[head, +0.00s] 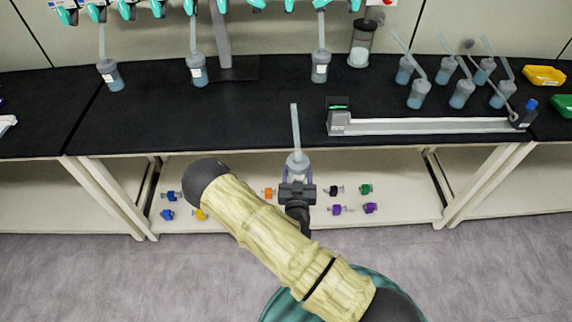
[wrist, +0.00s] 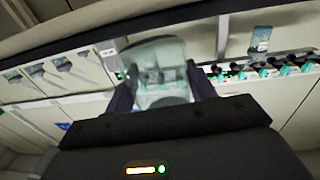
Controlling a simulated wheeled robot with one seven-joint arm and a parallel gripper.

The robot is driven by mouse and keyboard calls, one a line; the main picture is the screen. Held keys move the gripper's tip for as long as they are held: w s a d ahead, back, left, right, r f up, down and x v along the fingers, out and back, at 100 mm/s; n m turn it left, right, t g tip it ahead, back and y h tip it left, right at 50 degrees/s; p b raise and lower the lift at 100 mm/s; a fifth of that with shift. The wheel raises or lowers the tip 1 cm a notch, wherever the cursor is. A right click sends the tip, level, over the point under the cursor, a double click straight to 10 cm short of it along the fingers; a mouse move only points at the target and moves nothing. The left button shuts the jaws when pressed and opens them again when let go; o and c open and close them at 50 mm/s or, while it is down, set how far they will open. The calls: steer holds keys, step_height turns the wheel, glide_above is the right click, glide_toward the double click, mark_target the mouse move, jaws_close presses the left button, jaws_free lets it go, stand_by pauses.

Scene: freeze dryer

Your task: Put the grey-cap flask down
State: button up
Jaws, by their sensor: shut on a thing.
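My gripper (head: 297,187) is shut on the grey-cap flask (head: 297,164), a clear flask with a grey cap and a long pale tube rising from it. The flask is upright in the head view, at the front edge of the black bench (head: 235,125). I cannot tell how far it is above or in front of the bench top. In the wrist view the flask (wrist: 160,88) fills the space between the two dark fingers. The gripper hides its lower part in the head view.
Several flasks hang or stand at the back, including one flask (head: 320,67). More flasks with tubes (head: 462,94) stand at the right behind a long balance-like rail (head: 430,126). The bench front left of the rail is clear. Coloured valves (head: 335,210) lie on the shelf below.

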steer(key=s+d+f+n+y, duration=0.1)
steer(key=s+d+f+y, duration=0.1)
steer(key=s+d+f, duration=0.2)
steer(key=d+f, duration=0.3)
steer(key=shift+d, duration=0.2)
